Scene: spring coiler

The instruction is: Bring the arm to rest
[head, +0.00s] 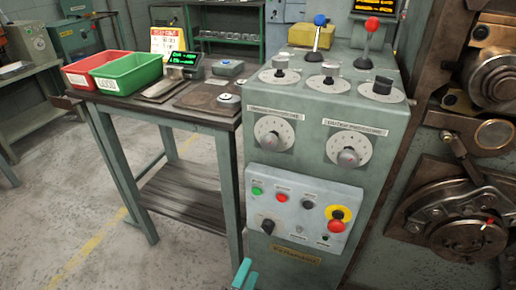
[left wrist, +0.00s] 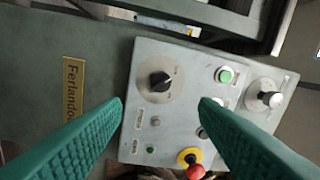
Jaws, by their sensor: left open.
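My left gripper (head: 244,273) shows only as teal fingertips at the bottom edge of the head view, low in front of the machine's green-grey cabinet (head: 225,215). In the left wrist view its two teal fingers (left wrist: 162,102) stand wide apart with nothing between them. They face the light grey control panel (left wrist: 190,75), which also shows in the head view (head: 318,212). A black rotary knob (left wrist: 160,81) lies ahead between the fingers. I cannot tell the exact gap to the panel. My right gripper is in neither view.
The panel carries a red emergency button on yellow (head: 338,213). Dials and two levers, blue-topped (head: 319,20) and red-topped (head: 372,24), stand above. A side table (head: 190,118) holds a red bin (head: 90,70) and a green bin (head: 127,73). Coiler machinery (head: 465,215) stands at right. Floor at left is clear.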

